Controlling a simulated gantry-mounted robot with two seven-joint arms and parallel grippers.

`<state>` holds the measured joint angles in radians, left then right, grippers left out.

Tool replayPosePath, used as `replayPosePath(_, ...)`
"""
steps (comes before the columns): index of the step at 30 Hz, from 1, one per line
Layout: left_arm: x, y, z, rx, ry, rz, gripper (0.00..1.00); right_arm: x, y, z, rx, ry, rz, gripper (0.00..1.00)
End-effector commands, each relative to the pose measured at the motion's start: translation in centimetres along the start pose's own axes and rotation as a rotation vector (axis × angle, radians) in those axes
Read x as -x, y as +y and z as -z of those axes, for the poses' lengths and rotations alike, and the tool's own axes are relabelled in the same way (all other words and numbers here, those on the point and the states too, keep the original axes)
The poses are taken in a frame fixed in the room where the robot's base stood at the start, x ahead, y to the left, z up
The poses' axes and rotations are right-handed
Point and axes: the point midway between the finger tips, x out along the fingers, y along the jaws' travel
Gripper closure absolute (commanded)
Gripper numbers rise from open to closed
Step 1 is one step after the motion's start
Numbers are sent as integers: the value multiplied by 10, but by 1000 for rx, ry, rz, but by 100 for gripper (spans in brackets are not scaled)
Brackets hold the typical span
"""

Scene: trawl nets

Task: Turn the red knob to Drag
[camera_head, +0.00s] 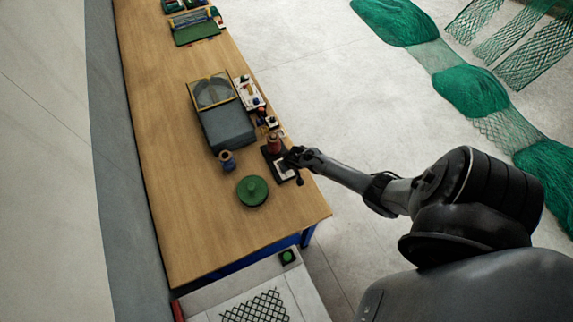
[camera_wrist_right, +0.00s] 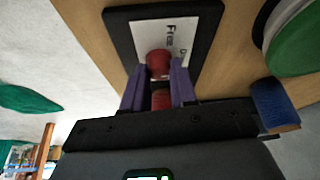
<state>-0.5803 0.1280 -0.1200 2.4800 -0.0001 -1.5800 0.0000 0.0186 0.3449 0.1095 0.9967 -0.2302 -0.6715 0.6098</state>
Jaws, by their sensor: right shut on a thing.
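The red knob (camera_wrist_right: 158,63) is between the purple fingers of my right gripper (camera_wrist_right: 158,82) in the right wrist view, and the gripper is shut on it. The knob sits on a white plate (camera_wrist_right: 203,25) with a black frame (camera_wrist_right: 122,28). The plate reads "Free" beside the knob; a second word starting with "D" is partly cut off. My left gripper is not in view.
A green disc (camera_head: 252,190) and a blue-brown spool (camera_head: 227,161) stand left of the plate on the wooden table (camera_head: 170,150). A grey box (camera_head: 228,126) lies further back. Green nets (camera_head: 470,92) lie on the floor.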

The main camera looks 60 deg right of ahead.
Motion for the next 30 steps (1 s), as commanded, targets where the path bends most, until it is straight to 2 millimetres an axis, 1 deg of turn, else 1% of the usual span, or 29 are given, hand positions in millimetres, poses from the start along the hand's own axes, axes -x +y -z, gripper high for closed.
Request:
replayPosePath(1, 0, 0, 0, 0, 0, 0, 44, 0, 0, 1, 0, 2, 1, 100)
replayPosePath(2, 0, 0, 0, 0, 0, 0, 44, 0, 0, 1, 0, 2, 1, 72)
replayPosePath(6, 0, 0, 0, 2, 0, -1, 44, 0, 0, 1, 0, 2, 1, 50)
replayPosePath(7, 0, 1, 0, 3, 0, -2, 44, 0, 0, 1, 0, 2, 1, 48)
replayPosePath(16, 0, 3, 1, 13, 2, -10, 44, 1, 0, 0, 1, 1, 1, 48)
replayPosePath(20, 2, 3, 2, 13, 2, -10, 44, 6, 0, 1, 1, 2, 1, 48)
replayPosePath(23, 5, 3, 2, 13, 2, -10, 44, 15, 0, 0, 1, 1, 1, 48)
replayPosePath(30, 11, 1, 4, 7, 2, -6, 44, 48, -1, 0, 1, 2, 2, 48)
